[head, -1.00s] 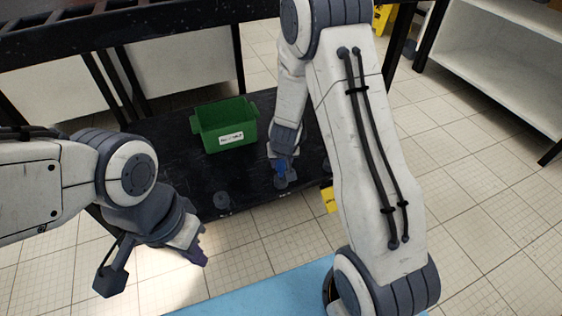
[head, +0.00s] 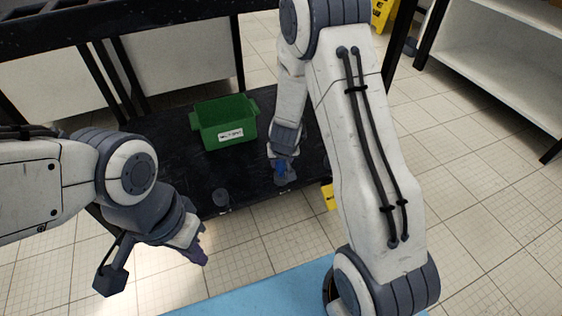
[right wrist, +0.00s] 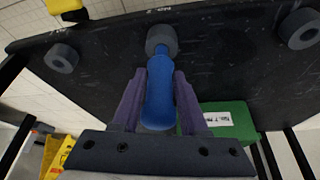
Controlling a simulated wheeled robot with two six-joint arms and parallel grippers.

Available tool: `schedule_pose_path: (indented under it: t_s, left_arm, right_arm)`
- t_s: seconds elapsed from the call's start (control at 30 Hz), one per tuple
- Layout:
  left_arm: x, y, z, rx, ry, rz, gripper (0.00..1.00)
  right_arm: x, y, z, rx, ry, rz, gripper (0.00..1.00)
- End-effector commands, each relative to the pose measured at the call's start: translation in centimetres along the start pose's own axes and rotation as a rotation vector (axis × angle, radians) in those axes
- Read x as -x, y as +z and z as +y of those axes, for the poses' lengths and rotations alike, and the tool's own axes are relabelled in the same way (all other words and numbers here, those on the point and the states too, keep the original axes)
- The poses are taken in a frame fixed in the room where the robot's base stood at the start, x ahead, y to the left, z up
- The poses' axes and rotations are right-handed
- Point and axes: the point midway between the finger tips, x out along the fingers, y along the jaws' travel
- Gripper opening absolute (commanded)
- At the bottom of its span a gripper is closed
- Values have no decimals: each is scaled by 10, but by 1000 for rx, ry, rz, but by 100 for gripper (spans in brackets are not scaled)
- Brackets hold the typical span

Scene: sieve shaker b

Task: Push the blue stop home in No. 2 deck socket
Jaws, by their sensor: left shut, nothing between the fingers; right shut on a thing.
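The blue stop (head: 281,168) is in my right gripper (head: 283,160), at the middle grey deck socket (head: 286,181) near the front edge of the black deck. In the right wrist view the purple fingers of that gripper (right wrist: 157,92) are shut on the blue stop (right wrist: 159,100). The stop's narrower end meets the middle grey socket (right wrist: 161,38); how deep it sits I cannot tell. Small lettering beside this socket is too small to read surely. My left gripper (head: 198,254) is shut and empty, in front of the deck at the left.
A grey socket (head: 221,197) stands on the deck to the left; another shows in the right wrist view (right wrist: 300,29). A green labelled bin (head: 224,123) stands farther back on the black deck (head: 165,165). Dark frame posts rise behind.

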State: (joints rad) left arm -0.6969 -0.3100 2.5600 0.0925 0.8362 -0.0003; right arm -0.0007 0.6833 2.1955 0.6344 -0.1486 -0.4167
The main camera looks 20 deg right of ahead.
Motion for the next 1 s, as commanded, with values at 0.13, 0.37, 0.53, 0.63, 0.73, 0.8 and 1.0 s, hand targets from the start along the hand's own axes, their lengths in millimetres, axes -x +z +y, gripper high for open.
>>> schedule_pose_path:
  t_s: [0.13,0.37,0.53,0.63,0.73,0.8,1.0]
  left_arm:
    - [-4,0,0,0,0,0,0]
    - [-10,0,-1,0,0,0,0]
    - [-13,1,-1,0,0,0,0]
    - [-15,1,-1,0,0,0,0]
    - [-18,1,-1,0,0,0,0]
    - [-19,1,-1,0,0,0,0]
    - [-23,1,-2,0,0,0,0]
  right_arm:
    - [-5,2,0,0,0,1,0]
    - [-10,4,0,-1,0,1,0]
    - [-14,6,0,-1,0,1,0]
    - [-16,6,0,-1,0,1,0]
    - [-18,7,0,-1,0,1,0]
    - [-20,8,0,0,0,1,0]
    - [-25,10,0,0,0,1,0]
